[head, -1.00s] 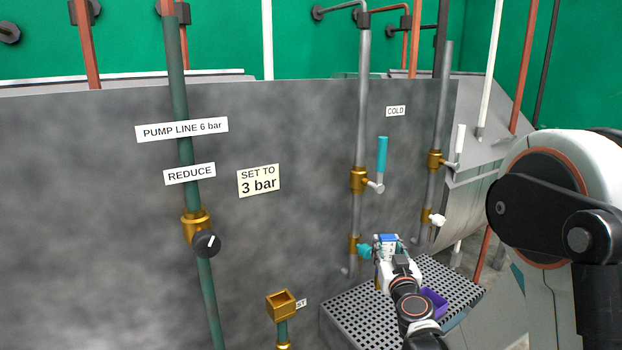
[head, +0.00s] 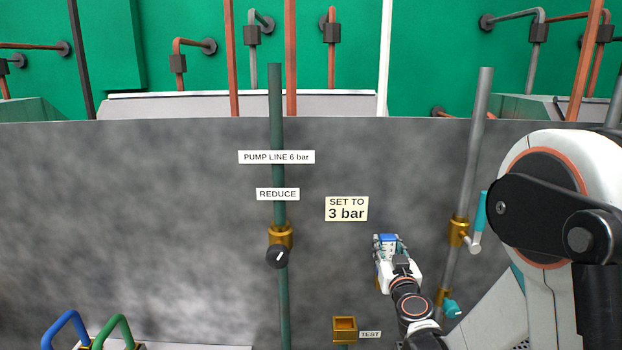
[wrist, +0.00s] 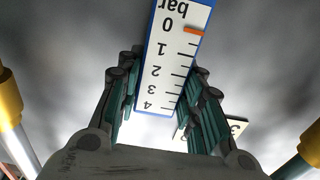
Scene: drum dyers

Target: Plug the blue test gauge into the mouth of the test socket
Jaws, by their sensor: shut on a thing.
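My gripper (head: 388,243) is shut on the blue test gauge (head: 388,238). In the wrist view the gauge (wrist: 183,50) sits between the two finger pads, with a blue edge, a white scale marked in bar from 0 to 4 and an orange mark by the 0. The part of it beyond the fingers is out of that view. The test socket (head: 345,329) is a square brass box with an open mouth facing up, low in the head view beside a TEST label (head: 370,335). In the picture my gripper is above and to the right of the socket, apart from it.
A green pump line with a brass valve and black knob (head: 277,256) runs down the grey wall, left of the socket. A grey pipe with a teal-handled valve (head: 459,232) stands to the right. Blue and green handles (head: 68,330) show at lower left.

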